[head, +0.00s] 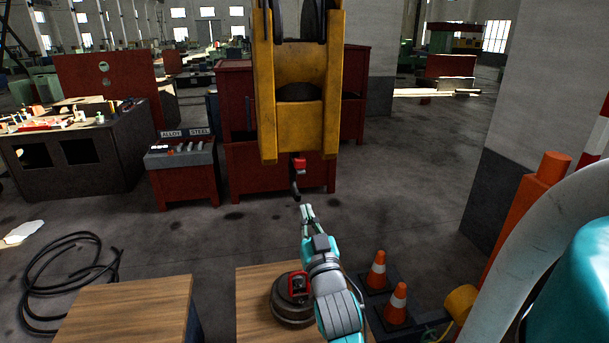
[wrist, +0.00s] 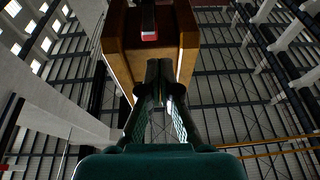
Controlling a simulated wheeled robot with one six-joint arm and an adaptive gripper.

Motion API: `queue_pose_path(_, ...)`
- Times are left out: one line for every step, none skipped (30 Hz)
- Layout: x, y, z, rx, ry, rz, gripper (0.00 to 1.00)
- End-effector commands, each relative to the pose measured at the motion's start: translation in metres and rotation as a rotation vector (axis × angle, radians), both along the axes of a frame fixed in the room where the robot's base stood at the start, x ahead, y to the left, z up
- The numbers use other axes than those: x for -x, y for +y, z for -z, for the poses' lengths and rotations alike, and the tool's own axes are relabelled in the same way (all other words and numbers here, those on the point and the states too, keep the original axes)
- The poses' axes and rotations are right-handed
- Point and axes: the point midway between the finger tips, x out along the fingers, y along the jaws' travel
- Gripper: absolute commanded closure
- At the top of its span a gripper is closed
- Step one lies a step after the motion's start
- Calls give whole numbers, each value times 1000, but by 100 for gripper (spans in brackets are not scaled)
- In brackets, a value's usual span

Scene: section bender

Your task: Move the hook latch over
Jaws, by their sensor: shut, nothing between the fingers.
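A large yellow hook block (head: 299,115) hangs in the upper middle of the head view. Under it is a small red part (head: 300,164) with a short dark hook-like piece (head: 296,188) below; I cannot tell which of these is the latch. My gripper (head: 306,207) points up just below the dark piece, with its fingers together and empty. In the wrist view my gripper (wrist: 166,68) is in front of the block's underside (wrist: 188,45). The red part (wrist: 149,36) shows above the fingertips. Whether my fingers touch anything is unclear.
A dark round weight (head: 292,312) with a red top fitting sits on a wooden surface (head: 258,295) below my arm. Two orange cones (head: 377,268) stand to its right. A red cabinet (head: 272,168) is behind the block. A black cable coil (head: 62,270) lies at left.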

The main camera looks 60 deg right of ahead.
Motion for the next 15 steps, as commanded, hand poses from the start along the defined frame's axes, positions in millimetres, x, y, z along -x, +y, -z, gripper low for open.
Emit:
queue_pose_path(2, -9, -9, 8, -11, 17, 100)
queue_pose_path(3, -12, -13, 10, -14, 24, 100)
queue_pose_path(4, -16, -16, 12, -18, 31, 100)
queue_pose_path(4, -18, -18, 14, -20, 35, 100)
queue_pose_path(4, -20, -20, 14, -22, 38, 100)
queue_pose_path(4, -22, -22, 16, -23, 41, 100)
queue_pose_path(3, -23, -23, 16, -24, 42, 100)
queue_pose_path(2, -25, -24, 16, -24, 43, 100)
queue_pose_path(1, -27, -25, 16, -24, 43, 100)
queue_pose_path(-1, -29, -26, 16, -24, 42, 100)
queue_pose_path(-3, -31, -27, 16, -25, 42, 100)
queue_pose_path(-6, -35, -29, 16, -25, 42, 100)
queue_pose_path(-9, -37, -30, 16, -25, 42, 100)
queue_pose_path(-11, -41, -32, 16, -25, 42, 100)
queue_pose_path(-15, -45, -34, 16, -25, 42, 100)
